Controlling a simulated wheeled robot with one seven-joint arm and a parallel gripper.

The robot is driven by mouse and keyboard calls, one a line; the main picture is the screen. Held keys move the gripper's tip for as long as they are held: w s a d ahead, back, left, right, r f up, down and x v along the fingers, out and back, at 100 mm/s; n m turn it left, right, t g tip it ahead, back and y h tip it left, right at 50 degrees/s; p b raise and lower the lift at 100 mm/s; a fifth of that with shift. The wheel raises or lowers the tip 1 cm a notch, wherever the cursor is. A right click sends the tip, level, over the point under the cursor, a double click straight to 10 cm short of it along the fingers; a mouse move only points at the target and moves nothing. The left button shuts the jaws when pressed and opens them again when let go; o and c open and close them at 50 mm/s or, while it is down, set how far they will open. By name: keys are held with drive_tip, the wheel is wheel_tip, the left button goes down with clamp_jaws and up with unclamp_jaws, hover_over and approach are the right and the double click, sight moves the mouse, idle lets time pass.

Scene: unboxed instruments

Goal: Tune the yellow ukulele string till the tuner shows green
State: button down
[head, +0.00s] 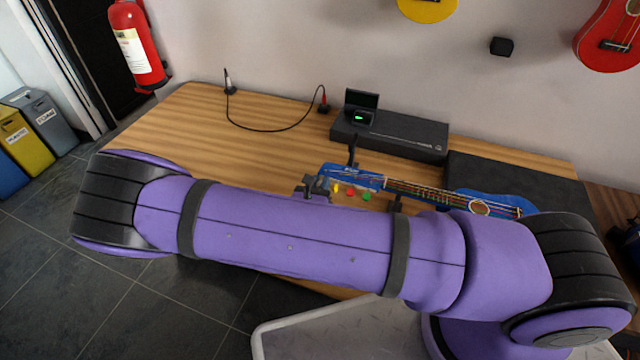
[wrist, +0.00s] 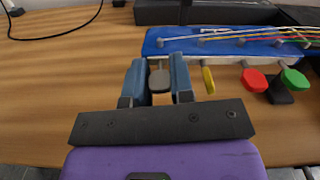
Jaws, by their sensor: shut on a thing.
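The blue ukulele (head: 460,197) lies on the table, its headstock (wrist: 225,45) at the left end, with pegs along its near edge. My gripper (wrist: 158,66) is shut on the grey peg (wrist: 159,82), one finger on each side. The yellow peg (wrist: 208,80) is just right of the right finger, outside the jaws, turned nearly edge-on. The yellow string (wrist: 235,36) runs along the headstock. The tuner (head: 360,116) sits on a black box behind the headstock and shows a small green light. In the head view my arm hides part of the ukulele body.
A red peg (wrist: 254,80) and a green peg (wrist: 293,79) are farther right. The black box (head: 400,136) stands behind the ukulele, against the wall. A cable (head: 272,130) lies at the back left. The wooden table (head: 190,125) is clear at left.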

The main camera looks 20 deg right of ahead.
drive_tip(key=shift+m, duration=0.9)
drive_tip(key=c, duration=1)
unclamp_jaws()
